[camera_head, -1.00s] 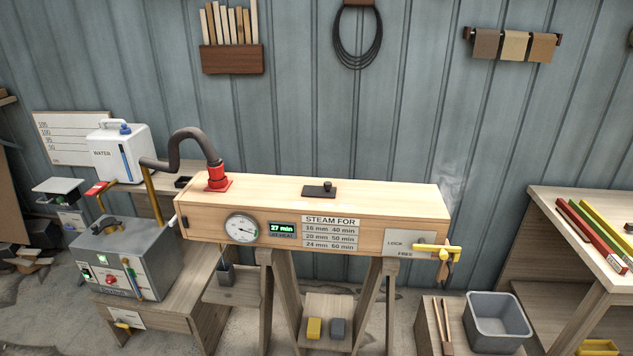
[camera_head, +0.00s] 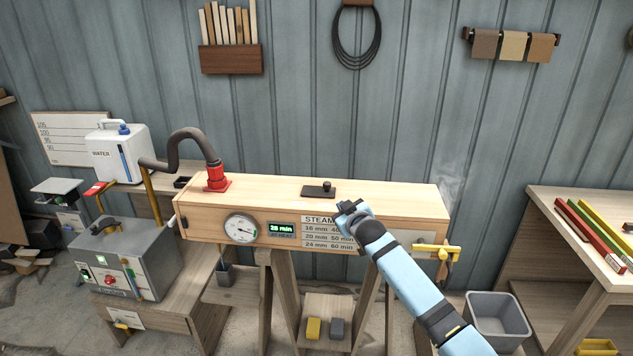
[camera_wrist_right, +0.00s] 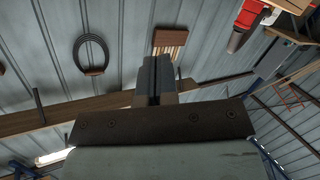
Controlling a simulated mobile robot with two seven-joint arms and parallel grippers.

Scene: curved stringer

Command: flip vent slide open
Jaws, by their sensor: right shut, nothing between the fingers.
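My right gripper (camera_head: 345,206) is shut and empty. In the head view it appears just right of and a little below the vent slide, in front of the box's upper front edge; I cannot tell whether it touches anything. In the right wrist view the closed fingers (camera_wrist_right: 154,80) point towards the wall, and the vent slide does not show there. My left gripper is not in view.
A red hose fitting (camera_head: 216,178) stands on the box's left end. A dial gauge (camera_head: 241,229) and a display reading 28 min (camera_head: 282,228) are on its front. A yellow latch handle (camera_head: 435,248) is at the right end. A grey bin (camera_head: 497,318) stands below right.

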